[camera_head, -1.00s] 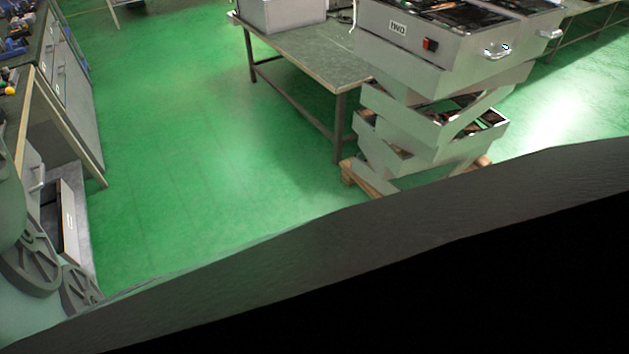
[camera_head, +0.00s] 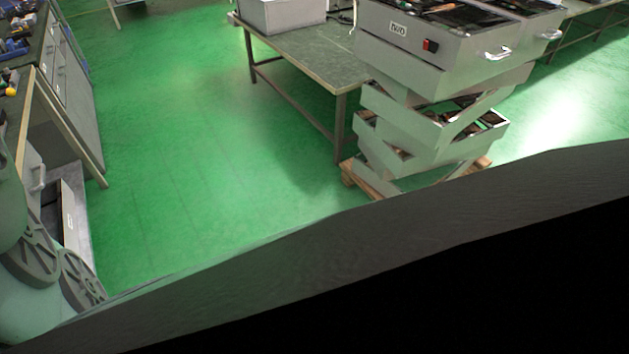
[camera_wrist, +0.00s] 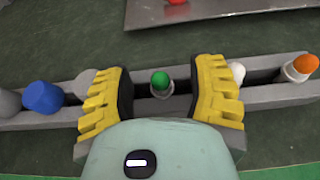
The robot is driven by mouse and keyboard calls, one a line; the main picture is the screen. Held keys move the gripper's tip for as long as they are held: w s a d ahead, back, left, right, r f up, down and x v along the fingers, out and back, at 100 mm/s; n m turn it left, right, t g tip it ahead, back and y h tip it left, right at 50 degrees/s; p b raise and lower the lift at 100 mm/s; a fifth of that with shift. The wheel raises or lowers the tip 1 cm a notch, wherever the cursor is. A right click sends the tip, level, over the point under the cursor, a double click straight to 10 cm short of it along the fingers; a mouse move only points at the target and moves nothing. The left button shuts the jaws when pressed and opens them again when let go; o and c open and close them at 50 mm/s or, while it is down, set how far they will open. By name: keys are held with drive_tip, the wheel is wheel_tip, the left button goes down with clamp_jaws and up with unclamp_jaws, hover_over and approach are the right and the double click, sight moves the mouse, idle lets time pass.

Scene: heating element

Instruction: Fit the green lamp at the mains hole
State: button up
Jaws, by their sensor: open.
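The green lamp (camera_wrist: 160,80) shows in the wrist view, a small green cap on a pale body, standing in a grey rack (camera_wrist: 63,117). My gripper (camera_wrist: 162,92) is open, with its two yellow-padded fingers on either side of the green lamp; a gap shows on both sides of it. I cannot make out the mains hole in either view. My gripper is out of the head view.
The rack also holds a blue cap (camera_wrist: 42,96), a white one (camera_wrist: 237,72) and an orange one (camera_wrist: 304,64), close to my fingers. A red piece (camera_wrist: 177,2) lies at the top. A grey table (camera_head: 315,50) stands beside the stack; the green floor (camera_head: 200,150) is clear.

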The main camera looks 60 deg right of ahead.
drive_tip(key=shift+a, duration=0.1)
drive_tip(key=c, duration=0.9)
